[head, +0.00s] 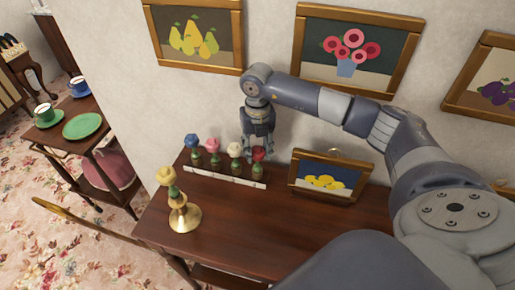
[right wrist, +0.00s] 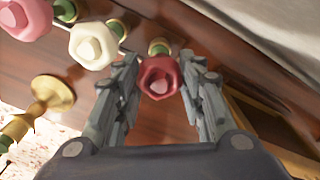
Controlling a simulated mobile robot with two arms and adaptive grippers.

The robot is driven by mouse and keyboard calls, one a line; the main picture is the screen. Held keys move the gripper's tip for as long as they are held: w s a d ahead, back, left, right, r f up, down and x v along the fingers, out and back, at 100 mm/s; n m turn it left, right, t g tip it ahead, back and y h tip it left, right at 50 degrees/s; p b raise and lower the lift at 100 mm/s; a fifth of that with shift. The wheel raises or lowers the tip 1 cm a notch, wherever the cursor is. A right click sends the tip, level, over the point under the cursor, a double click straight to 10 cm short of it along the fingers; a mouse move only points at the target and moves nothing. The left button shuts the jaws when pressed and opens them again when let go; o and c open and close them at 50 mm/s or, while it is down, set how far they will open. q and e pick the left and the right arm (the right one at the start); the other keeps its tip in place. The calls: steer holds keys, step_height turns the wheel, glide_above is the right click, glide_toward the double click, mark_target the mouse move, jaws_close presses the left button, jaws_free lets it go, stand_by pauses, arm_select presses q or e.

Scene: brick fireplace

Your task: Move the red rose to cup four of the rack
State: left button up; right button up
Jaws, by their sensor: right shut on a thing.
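The red rose (head: 258,154) is at the right end of the rack (head: 224,177), beside the white rose. Its green base is at the rack's fourth place; I cannot tell whether it is fully seated. My right gripper (head: 259,146) comes down from above and is shut on the red rose. In the right wrist view the red rose (right wrist: 159,77) is between the two fingers, with green and a brass ring behind it. The blue rose (head: 191,141), pink rose (head: 212,145) and white rose (head: 235,150) stand upright in the rack. My left gripper is not in view.
A yellow rose (head: 166,176) tops a brass stand (head: 184,217) at the table's front left. A framed picture of lemons (head: 325,182) stands close right of the rack. The wall is just behind. The tabletop (head: 245,220) in front of the rack is clear.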

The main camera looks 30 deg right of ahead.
steer(key=shift+f, duration=0.25)
steer(key=o, duration=1)
steer(key=shift+r, duration=0.2)
step_height(320, 180, up, 12)
steer(key=shift+f, duration=0.15)
